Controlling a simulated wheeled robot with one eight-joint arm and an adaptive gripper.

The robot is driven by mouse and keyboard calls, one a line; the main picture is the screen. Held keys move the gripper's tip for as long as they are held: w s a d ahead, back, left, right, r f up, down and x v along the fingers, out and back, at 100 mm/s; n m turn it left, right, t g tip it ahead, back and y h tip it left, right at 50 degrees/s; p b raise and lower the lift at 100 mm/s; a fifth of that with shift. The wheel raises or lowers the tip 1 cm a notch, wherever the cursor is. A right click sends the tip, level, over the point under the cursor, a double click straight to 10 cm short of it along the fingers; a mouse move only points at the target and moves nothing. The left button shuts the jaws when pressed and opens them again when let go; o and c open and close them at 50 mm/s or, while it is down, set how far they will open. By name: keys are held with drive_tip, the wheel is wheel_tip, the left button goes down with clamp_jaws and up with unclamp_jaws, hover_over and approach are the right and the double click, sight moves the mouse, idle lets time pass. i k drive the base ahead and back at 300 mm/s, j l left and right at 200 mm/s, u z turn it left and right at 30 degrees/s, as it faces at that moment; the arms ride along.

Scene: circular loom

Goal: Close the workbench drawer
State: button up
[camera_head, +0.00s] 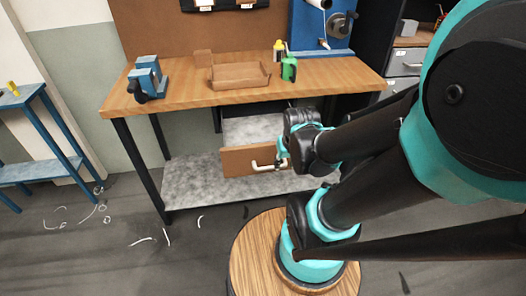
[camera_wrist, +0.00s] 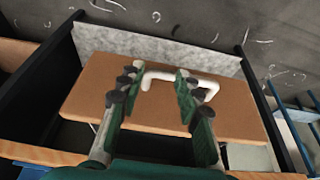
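The workbench drawer (camera_head: 236,161) hangs under the wooden bench top and is pulled out, with its grey inside showing behind the brown front. A white bar handle (camera_head: 262,167) is on that front. In the wrist view the brown drawer front (camera_wrist: 100,88) fills the middle, with the white handle (camera_wrist: 208,84) across it. My gripper (camera_head: 283,153) is at the right end of the handle in the head view. In the wrist view its two fingers (camera_wrist: 157,82) are spread apart, with part of the handle seen between them. I cannot tell whether they touch it.
The workbench top (camera_head: 190,98) carries a blue vise (camera_head: 147,78), a cardboard tray (camera_head: 240,76) and a green bottle (camera_head: 289,69). A grey lower shelf (camera_head: 195,183) lies below the drawer.

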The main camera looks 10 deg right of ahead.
sight(242, 123)
drive_tip(key=j+z, duration=0.2)
drive_tip(key=j, duration=0.25)
drive_tip(key=j+z, duration=0.25)
drive_tip(key=j, duration=0.15)
drive_tip(key=k+j+z, duration=0.2)
drive_tip(key=j, duration=0.2)
drive_tip(key=j+z, duration=0.2)
drive_tip(key=j, duration=0.2)
drive_tip(key=k+j+z, duration=0.25)
drive_tip(key=j+z, duration=0.4)
drive_tip(key=j, duration=0.6)
drive_tip(key=z, duration=0.2)
drive_tip(key=k+j+z, duration=0.1)
drive_tip(key=k, duration=0.15)
